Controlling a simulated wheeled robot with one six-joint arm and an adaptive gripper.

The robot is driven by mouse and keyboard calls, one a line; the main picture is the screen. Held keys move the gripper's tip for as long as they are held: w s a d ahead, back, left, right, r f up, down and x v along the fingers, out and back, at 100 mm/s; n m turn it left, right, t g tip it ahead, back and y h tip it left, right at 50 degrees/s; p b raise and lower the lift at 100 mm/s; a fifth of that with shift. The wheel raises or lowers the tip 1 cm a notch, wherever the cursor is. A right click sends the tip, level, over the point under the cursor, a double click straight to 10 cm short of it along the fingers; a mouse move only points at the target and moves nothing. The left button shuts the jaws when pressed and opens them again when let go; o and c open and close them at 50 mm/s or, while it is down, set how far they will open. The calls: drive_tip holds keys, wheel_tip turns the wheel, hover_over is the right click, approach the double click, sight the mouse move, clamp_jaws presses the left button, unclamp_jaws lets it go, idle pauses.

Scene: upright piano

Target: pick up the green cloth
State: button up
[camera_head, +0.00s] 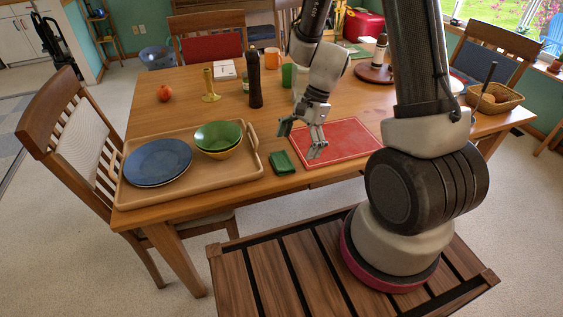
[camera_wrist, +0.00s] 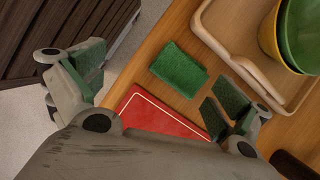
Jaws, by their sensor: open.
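The green cloth (camera_head: 283,163) is a small folded rectangle lying flat on the wooden table near its front edge. It lies between the tray and the red placemat. It also shows in the wrist view (camera_wrist: 179,69), whole and uncovered. My gripper (camera_head: 301,148) is above the table, up and to the right of the cloth in the head view, over the left part of the red placemat. In the wrist view my gripper (camera_wrist: 158,88) has its fingers wide apart and empty, with the cloth showing between and beyond them. The fingers do not touch the cloth.
A wooden tray (camera_head: 249,172) with a blue plate (camera_head: 158,162) and green bowl (camera_head: 218,134) stands left of the cloth. The red placemat (camera_head: 350,142) lies to its right. A dark pepper mill (camera_head: 254,80) and green cup (camera_head: 288,76) stand behind.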

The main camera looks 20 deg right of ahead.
sight(281, 158)
drive_tip(key=shift+w+a+r+m+t, duration=0.1)
drive_tip(key=shift+w+a+m+t, duration=0.15)
drive_tip(key=shift+w+m, duration=0.35)
drive_tip(key=shift+w+a+r+m+t, duration=0.1)
drive_tip(key=shift+w+m+t, duration=0.15)
drive_tip(key=shift+w+m, duration=0.65)
drive_tip(key=shift+m, duration=0.2)
drive_tip(key=shift+w+f+m, duration=0.15)
drive_tip(key=shift+f+m, duration=0.05)
drive_tip(key=shift+m, duration=0.2)
drive_tip(key=x, duration=0.7)
drive_tip(key=shift+w+a+f, duration=0.1)
drive_tip(key=shift+a+f, duration=0.05)
drive_tip(key=shift+f, duration=0.1)
drive_tip(key=c, duration=0.5)
drive_tip(key=shift+c, duration=0.4)
drive_tip(key=shift+r, duration=0.1)
wheel_tip(281, 158, up, 10)
drive_tip(key=shift+o, duration=0.3)
